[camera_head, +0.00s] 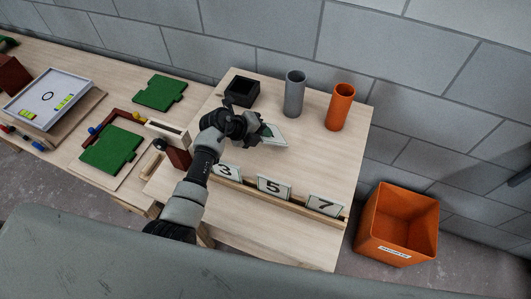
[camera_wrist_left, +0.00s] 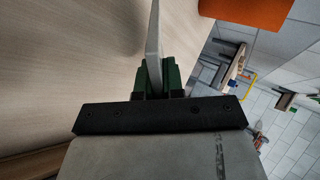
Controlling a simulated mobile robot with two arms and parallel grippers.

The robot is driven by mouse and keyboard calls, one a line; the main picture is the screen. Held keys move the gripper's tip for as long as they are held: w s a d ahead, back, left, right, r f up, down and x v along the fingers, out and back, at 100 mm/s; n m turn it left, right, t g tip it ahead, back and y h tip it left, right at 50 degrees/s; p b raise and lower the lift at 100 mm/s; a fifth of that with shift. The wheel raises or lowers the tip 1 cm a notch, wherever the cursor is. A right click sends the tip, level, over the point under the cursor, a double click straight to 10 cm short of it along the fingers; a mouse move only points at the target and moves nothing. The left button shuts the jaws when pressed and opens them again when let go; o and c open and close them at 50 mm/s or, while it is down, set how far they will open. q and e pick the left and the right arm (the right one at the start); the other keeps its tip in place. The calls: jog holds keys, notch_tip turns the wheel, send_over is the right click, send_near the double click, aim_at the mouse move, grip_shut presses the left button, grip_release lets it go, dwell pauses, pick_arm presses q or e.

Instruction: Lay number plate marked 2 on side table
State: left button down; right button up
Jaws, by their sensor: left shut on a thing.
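My left gripper (camera_head: 260,133) is shut on a pale number plate (camera_head: 274,136) and holds it over the right-hand wooden table (camera_head: 315,160). The plate's number cannot be read. In the left wrist view the plate (camera_wrist_left: 153,45) is seen edge-on, upright between the green finger pads (camera_wrist_left: 155,78). Plates marked 3 (camera_head: 227,171), 5 (camera_head: 274,187) and 7 (camera_head: 325,205) stand in a row in a wooden rack (camera_head: 297,208) near the table's front edge. My left arm covers the rack's left end. My right gripper is not in view.
A black open box (camera_head: 241,92), a grey cylinder (camera_head: 294,94) and an orange cylinder (camera_head: 340,107) stand at the back. An orange bin (camera_head: 397,225) is on the floor at right. The left bench holds green boards (camera_head: 112,150) and a white tray (camera_head: 48,98). The table's right part is clear.

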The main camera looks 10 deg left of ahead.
pick_arm(q)
notch_tip(320, 180, down, 2)
jog(key=shift+f+b, duration=0.2)
jog(key=shift+b, duration=0.25)
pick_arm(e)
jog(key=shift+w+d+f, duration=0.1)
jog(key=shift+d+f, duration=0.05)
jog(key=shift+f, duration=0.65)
pick_arm(q)
jog(key=c, duration=1.4)
grip_release()
jog(key=p+v, duration=0.7)
jog(key=v, duration=0.1)
jog(key=shift+p, duration=0.35)
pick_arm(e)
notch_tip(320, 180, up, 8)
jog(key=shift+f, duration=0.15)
pick_arm(q)
jog(key=shift+r, duration=0.15)
